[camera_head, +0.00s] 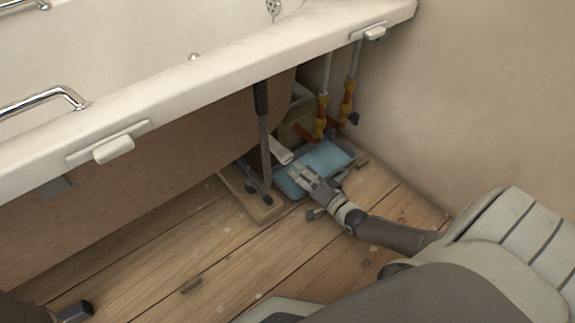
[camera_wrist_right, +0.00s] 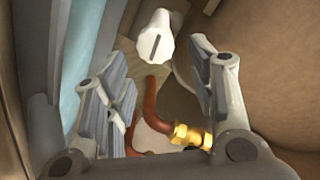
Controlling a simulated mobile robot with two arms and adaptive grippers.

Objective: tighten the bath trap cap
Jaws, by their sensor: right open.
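The bath trap cap (camera_wrist_right: 156,42) is a white cylinder with a dark slot across its face, seen in the right wrist view beyond the fingertips. In the head view the white trap (camera_head: 281,151) shows under the bath, just past my right gripper (camera_head: 303,178). My right gripper is open, and in the right wrist view its fingers (camera_wrist_right: 160,72) stand either side of the line to the cap, with no visible contact. A dark part at the lower left of the head view seems to be my left gripper (camera_head: 75,312); its jaws cannot be made out.
A blue tray (camera_head: 325,160) lies on the wooden floor beneath the trap. A dark bath leg (camera_head: 263,135) stands on a wooden board (camera_head: 262,209) left of my right gripper. Pipes with brass fittings (camera_head: 347,100) rise behind. The bath rim (camera_head: 230,70) overhangs. Open floor lies in front.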

